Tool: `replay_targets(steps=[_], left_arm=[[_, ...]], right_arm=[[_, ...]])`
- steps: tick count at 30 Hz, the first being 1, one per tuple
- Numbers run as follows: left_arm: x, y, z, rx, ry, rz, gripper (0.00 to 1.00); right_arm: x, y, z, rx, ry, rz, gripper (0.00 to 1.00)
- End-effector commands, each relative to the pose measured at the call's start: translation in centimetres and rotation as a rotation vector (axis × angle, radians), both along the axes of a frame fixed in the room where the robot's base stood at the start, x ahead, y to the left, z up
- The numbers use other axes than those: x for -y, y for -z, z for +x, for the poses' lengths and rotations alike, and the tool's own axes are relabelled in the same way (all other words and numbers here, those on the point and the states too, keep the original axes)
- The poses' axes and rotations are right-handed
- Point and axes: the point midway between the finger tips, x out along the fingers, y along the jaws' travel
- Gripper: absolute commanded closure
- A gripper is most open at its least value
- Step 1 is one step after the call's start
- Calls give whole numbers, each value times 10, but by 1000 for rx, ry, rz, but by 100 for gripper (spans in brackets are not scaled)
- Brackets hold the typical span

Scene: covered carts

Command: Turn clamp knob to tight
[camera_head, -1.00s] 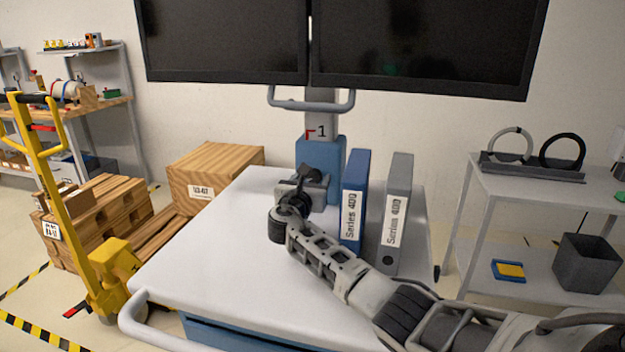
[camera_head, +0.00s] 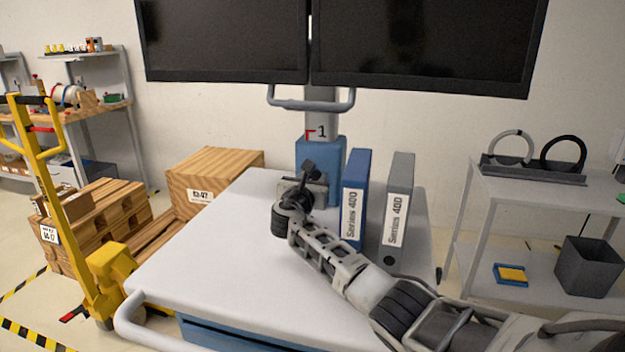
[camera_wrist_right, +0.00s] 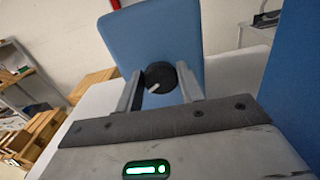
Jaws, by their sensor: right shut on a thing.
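The clamp knob (camera_wrist_right: 161,76) is round and black with a white pointer mark towards its lower left in the wrist view. It sits in front of a blue block (camera_wrist_right: 158,38). My right gripper (camera_wrist_right: 160,85) has one finger on each side of the knob and is shut on it. In the head view my right gripper (camera_head: 312,183) is at the foot of the blue block (camera_head: 322,152) below the monitor post. The knob is hidden there behind my gripper and wrist. My left gripper is not in view.
A blue binder (camera_head: 353,200) and a grey binder (camera_head: 398,210) stand on the white cart top (camera_head: 220,255), close to the right of my wrist. Two monitors (camera_head: 420,45) hang above. The left part of the cart top is clear.

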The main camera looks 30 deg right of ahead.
Motion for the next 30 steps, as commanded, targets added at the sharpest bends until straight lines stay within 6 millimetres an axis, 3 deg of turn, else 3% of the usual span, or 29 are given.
replay_targets(steps=[18, 30], left_arm=[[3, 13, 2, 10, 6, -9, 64], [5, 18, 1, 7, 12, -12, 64]], right_arm=[[1, 4, -1, 313, 1, 269, 85], [1, 2, -2, 434, 1, 372, 85]])
